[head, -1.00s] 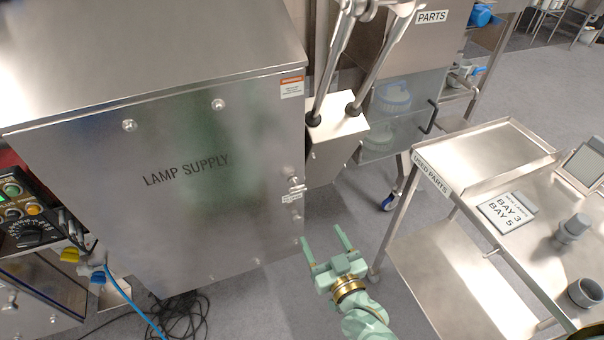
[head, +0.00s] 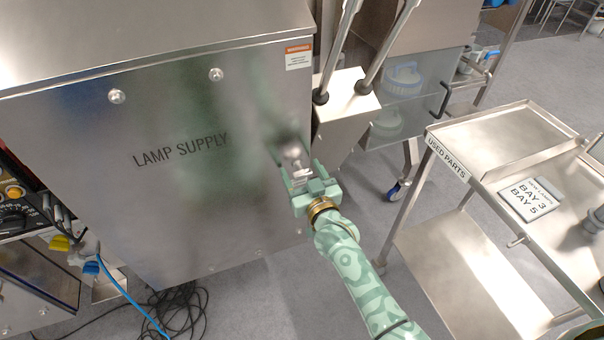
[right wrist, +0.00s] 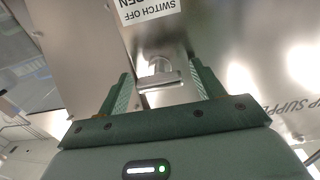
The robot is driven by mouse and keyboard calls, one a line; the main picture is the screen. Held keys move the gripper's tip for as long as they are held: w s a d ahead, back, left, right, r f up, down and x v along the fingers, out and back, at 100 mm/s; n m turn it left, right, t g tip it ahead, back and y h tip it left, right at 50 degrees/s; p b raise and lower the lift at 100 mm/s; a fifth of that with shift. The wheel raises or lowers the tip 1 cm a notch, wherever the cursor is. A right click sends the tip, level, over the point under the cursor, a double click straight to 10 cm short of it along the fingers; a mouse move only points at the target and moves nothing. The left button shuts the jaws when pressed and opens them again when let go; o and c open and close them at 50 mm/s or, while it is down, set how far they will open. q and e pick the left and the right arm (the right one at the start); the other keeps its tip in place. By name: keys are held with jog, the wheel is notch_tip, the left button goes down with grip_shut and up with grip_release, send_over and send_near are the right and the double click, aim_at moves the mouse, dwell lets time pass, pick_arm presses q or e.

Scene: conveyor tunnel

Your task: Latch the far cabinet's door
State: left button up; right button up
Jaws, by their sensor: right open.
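The far cabinet is a brushed steel box whose closed-looking front door (head: 200,130) is lettered LAMP SUPPLY in the head view. Its small metal latch (head: 299,172) sits at the door's right edge. My right gripper (head: 297,180) is at the latch, its fingers pointing at the door. In the right wrist view the right gripper (right wrist: 160,95) is open, with one finger on each side of the latch (right wrist: 158,78). I see no grip on the latch, and cannot tell whether a finger touches it. My left gripper is not in view.
A steel cart (head: 480,190) marked USED PARTS stands to the right. A steel box (head: 345,115) with two rods is right of the door. A blue cable (head: 130,300) and black cables (head: 178,312) lie at lower left. Grey floor shows between cabinet and cart.

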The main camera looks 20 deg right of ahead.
jog(key=c, duration=1)
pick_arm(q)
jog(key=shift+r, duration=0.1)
pick_arm(e)
jog(key=shift+r, duration=0.1)
jog(key=m+p, duration=0.2)
jog(key=m, duration=0.1)
jog(key=shift+r, duration=0.1)
jog(key=m+p, duration=0.1)
jog(key=m, duration=0.2)
jog(key=shift+d+m+p, duration=0.1)
jog(key=shift+m+p, duration=0.25)
jog(key=shift+m, duration=0.05)
jog(key=m, duration=0.5)
jog(key=shift+f+p, duration=0.25)
jog(key=shift+p, duration=0.15)
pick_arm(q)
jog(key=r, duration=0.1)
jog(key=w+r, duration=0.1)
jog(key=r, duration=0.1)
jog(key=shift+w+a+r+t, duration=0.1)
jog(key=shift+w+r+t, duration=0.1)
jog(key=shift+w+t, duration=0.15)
pick_arm(e)
jog(key=m, duration=0.6)
jog(key=shift+s+f, duration=0.1)
jog(key=shift+f, duration=0.05)
